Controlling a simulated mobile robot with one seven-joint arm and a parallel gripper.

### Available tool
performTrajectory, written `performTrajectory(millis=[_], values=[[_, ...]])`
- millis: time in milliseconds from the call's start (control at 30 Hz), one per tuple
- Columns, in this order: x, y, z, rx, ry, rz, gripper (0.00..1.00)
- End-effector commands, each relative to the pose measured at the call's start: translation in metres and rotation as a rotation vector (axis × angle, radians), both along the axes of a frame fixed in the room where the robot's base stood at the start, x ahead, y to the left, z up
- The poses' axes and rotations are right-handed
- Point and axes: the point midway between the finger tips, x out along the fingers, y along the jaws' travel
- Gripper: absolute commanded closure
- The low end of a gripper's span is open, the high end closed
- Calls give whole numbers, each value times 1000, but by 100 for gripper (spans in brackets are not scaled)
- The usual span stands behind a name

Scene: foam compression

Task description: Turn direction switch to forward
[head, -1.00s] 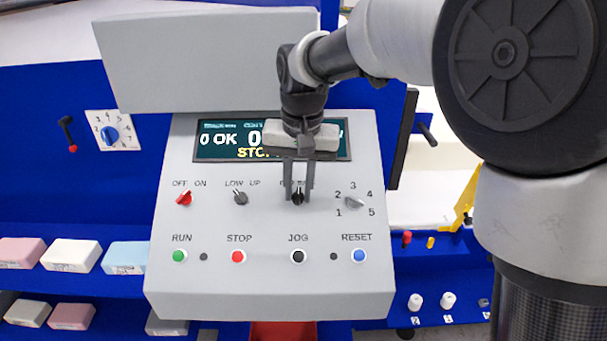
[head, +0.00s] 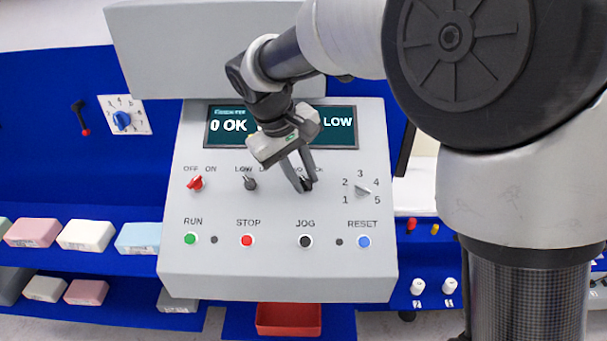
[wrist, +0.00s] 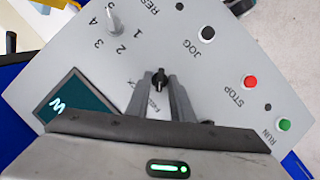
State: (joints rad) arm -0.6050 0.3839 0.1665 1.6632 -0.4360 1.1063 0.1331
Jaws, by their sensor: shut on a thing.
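The direction switch (head: 306,185) is a small black knob, third in the upper row of the grey control panel (head: 215,275). My gripper (head: 303,182) reaches down to it from above and is shut on it, with a finger on either side. In the wrist view, the black knob (wrist: 160,76) shows between the tips of the two grey fingers (wrist: 161,80). My gripper is rolled at an angle to the panel. The label above the switch is mostly hidden by the fingers, so its exact setting is hard to read.
Left of it are a grey LOW/UP switch (head: 250,182) and a red OFF/ON switch (head: 195,182). Right is a numbered dial (head: 362,190). Below are the RUN, STOP, JOG and RESET buttons (head: 364,242). The display (head: 340,135) is partly hidden by my gripper.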

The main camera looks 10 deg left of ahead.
Motion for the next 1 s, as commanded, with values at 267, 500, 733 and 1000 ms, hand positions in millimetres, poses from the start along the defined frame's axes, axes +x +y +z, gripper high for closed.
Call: performTrajectory(millis=[267, 500, 733, 1000], values=[[0, 1, 1, -23, -8, 43, 100], [0, 1, 1, -25, -9, 46, 100], [0, 1, 1, -25, -9, 45, 74], [-1, 1, 2, -25, -8, 44, 74]])
